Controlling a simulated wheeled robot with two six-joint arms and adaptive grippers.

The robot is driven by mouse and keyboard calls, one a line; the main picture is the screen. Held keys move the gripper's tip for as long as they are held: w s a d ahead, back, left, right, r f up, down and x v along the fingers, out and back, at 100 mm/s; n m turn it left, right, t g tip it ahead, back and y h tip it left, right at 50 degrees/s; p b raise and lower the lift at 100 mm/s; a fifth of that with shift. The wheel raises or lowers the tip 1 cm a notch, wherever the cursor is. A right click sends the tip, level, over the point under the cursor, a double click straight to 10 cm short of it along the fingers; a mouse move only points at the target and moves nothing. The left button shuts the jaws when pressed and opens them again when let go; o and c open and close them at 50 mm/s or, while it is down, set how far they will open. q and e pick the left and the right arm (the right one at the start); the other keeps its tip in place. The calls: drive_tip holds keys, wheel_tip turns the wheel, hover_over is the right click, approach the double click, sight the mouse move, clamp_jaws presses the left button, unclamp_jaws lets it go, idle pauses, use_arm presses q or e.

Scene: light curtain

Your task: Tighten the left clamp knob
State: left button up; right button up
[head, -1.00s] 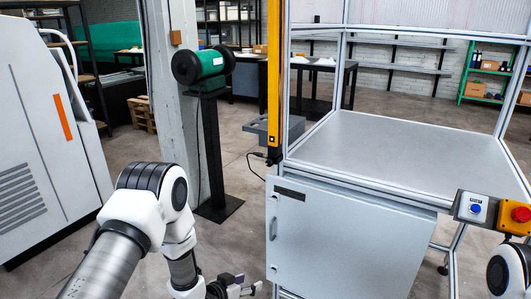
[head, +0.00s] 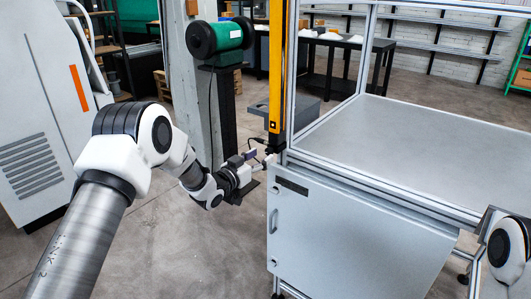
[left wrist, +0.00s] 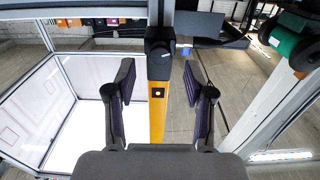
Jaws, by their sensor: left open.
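The yellow light curtain bar (head: 276,70) stands upright at the frame's near left post, with a black clamp (head: 275,142) at its lower end. My left gripper (head: 256,160) is open and empty, just left of and slightly below the clamp. Its two fingers stand either side of the bar in the wrist picture, apart from the clamp. My right gripper is out of view.
A grey cabinet (head: 345,235) with a table top (head: 430,140) stands right of the gripper. A grey shelf (head: 290,112) sits behind the bar.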

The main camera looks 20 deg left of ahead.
sight(268, 152)
use_arm(q)
drive_tip(key=x, duration=0.3)
drive_tip(key=shift+w, duration=0.1)
drive_tip(key=shift+r, duration=0.1)
clamp_jaws()
